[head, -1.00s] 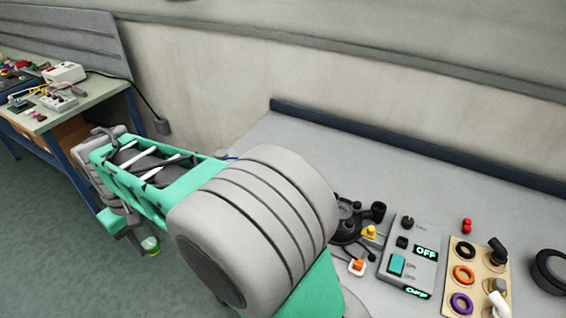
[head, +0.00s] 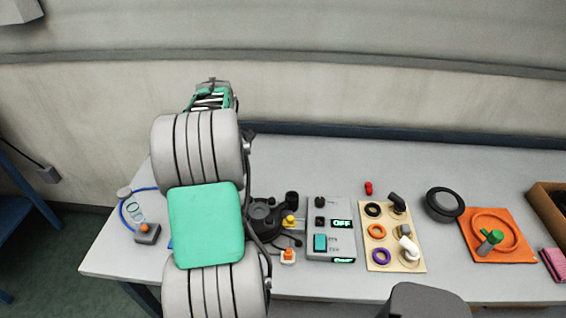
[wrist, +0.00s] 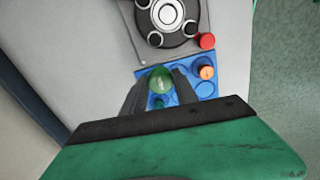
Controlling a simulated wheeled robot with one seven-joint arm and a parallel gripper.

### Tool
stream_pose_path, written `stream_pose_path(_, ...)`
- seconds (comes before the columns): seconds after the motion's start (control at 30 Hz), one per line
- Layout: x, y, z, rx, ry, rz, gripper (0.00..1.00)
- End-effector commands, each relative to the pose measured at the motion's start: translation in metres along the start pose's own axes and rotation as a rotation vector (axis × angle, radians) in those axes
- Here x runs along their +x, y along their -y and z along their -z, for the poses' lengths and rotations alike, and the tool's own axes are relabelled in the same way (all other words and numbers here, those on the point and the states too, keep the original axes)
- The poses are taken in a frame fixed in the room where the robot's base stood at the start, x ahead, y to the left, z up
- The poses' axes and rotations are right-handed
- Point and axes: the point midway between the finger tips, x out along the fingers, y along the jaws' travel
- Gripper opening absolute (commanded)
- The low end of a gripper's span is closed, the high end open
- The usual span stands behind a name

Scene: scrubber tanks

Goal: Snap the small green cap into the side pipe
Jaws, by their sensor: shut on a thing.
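In the wrist view my gripper (wrist: 160,84) is shut on the small green cap (wrist: 160,82), a rounded translucent green piece between the dark fingertips. It is over a blue tray with round wells, and I cannot tell if it touches the tray. In the head view my arm hides the fingers and the cap. I cannot say for sure which part is the side pipe. A black round fitting with short stubs (head: 265,213) stands on the bench beside my arm, with a yellow piece (head: 290,222) at its side.
The blue tray (wrist: 192,69) holds an orange cap (wrist: 206,72). Above it is a black round device (wrist: 168,17) with a red knob (wrist: 206,41). On the bench are a switch box (head: 331,230), a ring board (head: 392,262) and an orange mat (head: 475,250).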

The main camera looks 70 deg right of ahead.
Motion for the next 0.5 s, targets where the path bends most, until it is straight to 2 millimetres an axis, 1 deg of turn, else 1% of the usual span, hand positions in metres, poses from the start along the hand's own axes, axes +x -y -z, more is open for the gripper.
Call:
stream_pose_path(0.03,0.0,-0.016,-0.033,0.006,0.001,0.002,0.0)
stream_pose_path(0.07,0.001,-0.024,-0.051,0.0,0.001,0.002,0.0)
stream_pose_path(0.1,0.003,-0.034,-0.075,-0.008,0.0,0.002,0.0)
stream_pose_path(0.2,0.007,-0.049,-0.127,-0.028,0.0,0.002,0.0)
stream_pose_path(0.23,0.008,-0.052,-0.139,-0.033,0.0,0.001,0.0)
stream_pose_path(0.3,0.01,-0.057,-0.162,-0.044,0.0,0.001,0.0)
stream_pose_path(0.33,0.011,-0.058,-0.169,-0.047,0.0,0.001,0.0)
stream_pose_path(0.4,0.012,-0.059,-0.18,-0.053,0.0,0.001,0.0)
stream_pose_path(0.5,0.015,-0.06,-0.184,-0.058,0.0,0.0,0.0)
